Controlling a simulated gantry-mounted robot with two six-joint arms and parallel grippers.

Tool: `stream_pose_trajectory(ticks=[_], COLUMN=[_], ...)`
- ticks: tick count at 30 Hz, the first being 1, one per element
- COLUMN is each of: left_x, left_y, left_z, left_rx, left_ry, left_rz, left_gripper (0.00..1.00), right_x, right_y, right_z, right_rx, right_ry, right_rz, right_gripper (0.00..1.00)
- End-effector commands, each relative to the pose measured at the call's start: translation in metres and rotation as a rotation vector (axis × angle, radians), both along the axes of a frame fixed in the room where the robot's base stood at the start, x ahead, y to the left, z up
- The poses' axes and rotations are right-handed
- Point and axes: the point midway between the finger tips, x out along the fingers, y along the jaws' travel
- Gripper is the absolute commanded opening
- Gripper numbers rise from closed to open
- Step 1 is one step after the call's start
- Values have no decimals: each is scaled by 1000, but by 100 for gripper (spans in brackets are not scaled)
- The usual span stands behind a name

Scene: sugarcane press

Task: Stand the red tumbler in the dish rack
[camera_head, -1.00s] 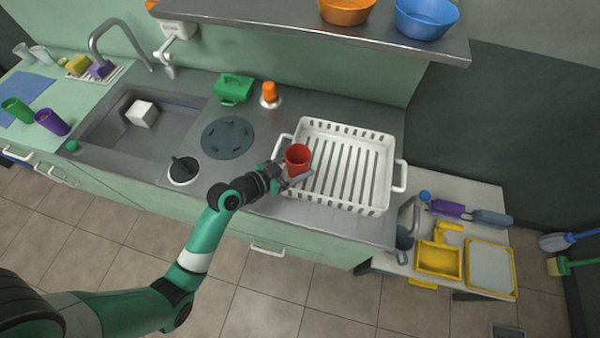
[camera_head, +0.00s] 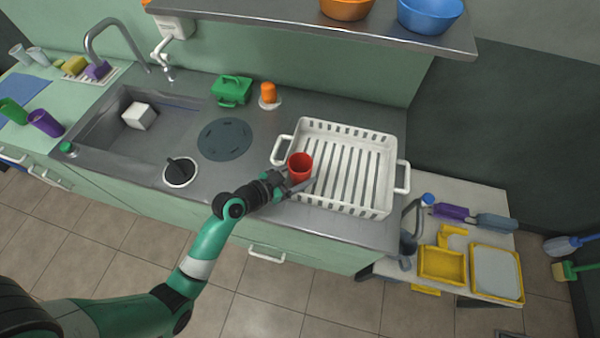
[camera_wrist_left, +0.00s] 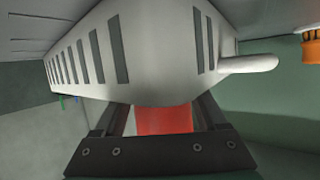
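The red tumbler (camera_head: 301,164) is upright, its open mouth facing up, at the left front part of the white dish rack (camera_head: 392,185). My left gripper (camera_head: 298,187) comes in from the front left and is shut on the tumbler. In the left wrist view the tumbler (camera_wrist_left: 164,119) shows as a red patch between the two fingers (camera_wrist_left: 163,122), with the slotted rack wall (camera_wrist_left: 145,60) close beyond it. The tumbler's base is hidden, so I cannot tell whether it touches the rack floor. The visible rack floor is empty. My right gripper is not in view.
The rack has side handles (camera_head: 403,178) and raised walls. A green box (camera_head: 232,91) and an orange item (camera_head: 268,93) stand behind, left of the rack. A metal shelf (camera_head: 300,28) with bowls overhangs the back.

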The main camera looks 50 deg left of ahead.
Motion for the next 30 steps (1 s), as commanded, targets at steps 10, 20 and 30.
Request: stream_pose_trajectory(ticks=[10,20,30], left_x=[-5,-78,-114], left_y=[-1,3,3], left_z=[6,36,52], left_rx=[-1,-4,-2], left_ry=[29,20,15], left_rz=[-3,4,-2], left_gripper=[86,86,86], right_x=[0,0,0], right_y=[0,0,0], right_z=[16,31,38], right_rx=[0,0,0], right_ry=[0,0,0], right_rz=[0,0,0], right_gripper=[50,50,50])
